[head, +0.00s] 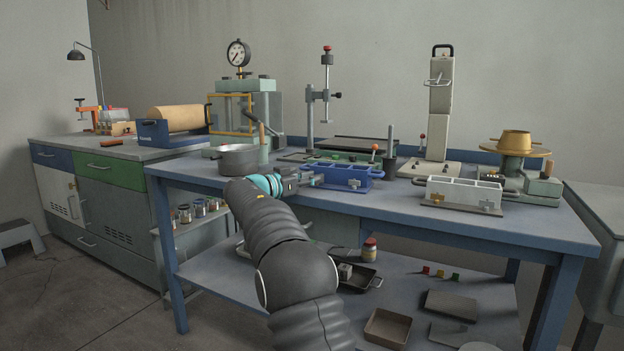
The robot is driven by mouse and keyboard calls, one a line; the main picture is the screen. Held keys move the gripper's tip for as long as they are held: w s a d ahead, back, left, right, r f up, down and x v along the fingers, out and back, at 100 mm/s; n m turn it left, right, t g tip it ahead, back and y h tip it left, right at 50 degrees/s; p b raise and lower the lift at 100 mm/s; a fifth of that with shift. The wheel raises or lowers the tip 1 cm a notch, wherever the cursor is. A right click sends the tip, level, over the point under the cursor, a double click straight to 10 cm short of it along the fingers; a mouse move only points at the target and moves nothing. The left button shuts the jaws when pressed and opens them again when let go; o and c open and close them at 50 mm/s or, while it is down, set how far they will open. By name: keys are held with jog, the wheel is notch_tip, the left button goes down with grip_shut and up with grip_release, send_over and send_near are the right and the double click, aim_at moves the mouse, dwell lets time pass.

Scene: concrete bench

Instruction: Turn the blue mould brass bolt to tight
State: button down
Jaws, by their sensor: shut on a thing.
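The blue mould (338,172) is an open-topped block with several compartments on the blue bench. It has a handle at its right end and a small brass fitting (354,183) low on its front face. My gripper (315,179) reaches in from the left and is at the front left part of the mould. It is shut on a brass bolt there. The jaws cover the bolt, so its turn angle cannot be seen.
A grey pot (236,160) stands just left of my gripper. A white mould (463,191) with brass fittings sits to the right. Behind are a stand (327,100) and a tall pale column (440,110). Bare bench (395,205) lies in front.

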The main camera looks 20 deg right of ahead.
jog(key=shift+m+g, duration=0.3)
jog(key=shift+g, duration=0.2)
jog(key=c, duration=0.8)
grip_release()
jog(key=shift+o, duration=0.2)
jog(key=v, duration=1.2)
jog(key=shift+f, duration=0.1)
